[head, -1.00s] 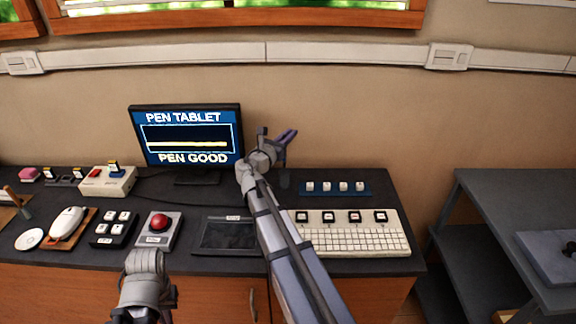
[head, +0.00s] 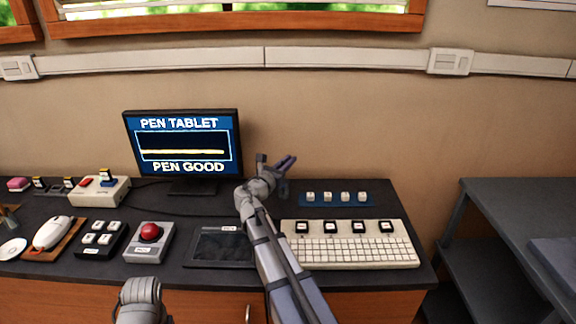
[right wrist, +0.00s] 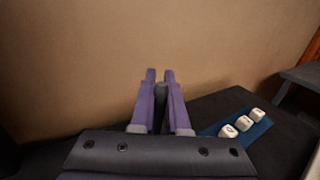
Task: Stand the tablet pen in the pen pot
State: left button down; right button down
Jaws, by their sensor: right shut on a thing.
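My right gripper (head: 285,162) is at the back of the desk, right of the monitor. Its purple fingers are shut on a slim dark thing, the tablet pen (right wrist: 160,94), which shows only in part between them in the right wrist view. The pen is too small to make out in the head view. A small dark pot (head: 284,189), the pen pot as far as I can tell, stands just below the gripper, partly hidden by my right wrist. I cannot tell whether the pen touches it. My left gripper is out of view; only part of my left arm shows.
The monitor (head: 183,150) reads "PEN TABLET" and "PEN GOOD". The pen tablet (head: 222,247) lies at the front. A keyboard (head: 350,252) and a blue strip of keycaps (head: 337,198) are on the right. A red button box (head: 150,242) is on the left. The wall is close behind.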

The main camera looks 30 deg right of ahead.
jog(key=shift+f, duration=0.15)
jog(key=c, duration=0.9)
grip_release()
jog(key=v, duration=1.2)
jog(key=shift+r, duration=0.25)
jog(key=shift+a+f, duration=0.1)
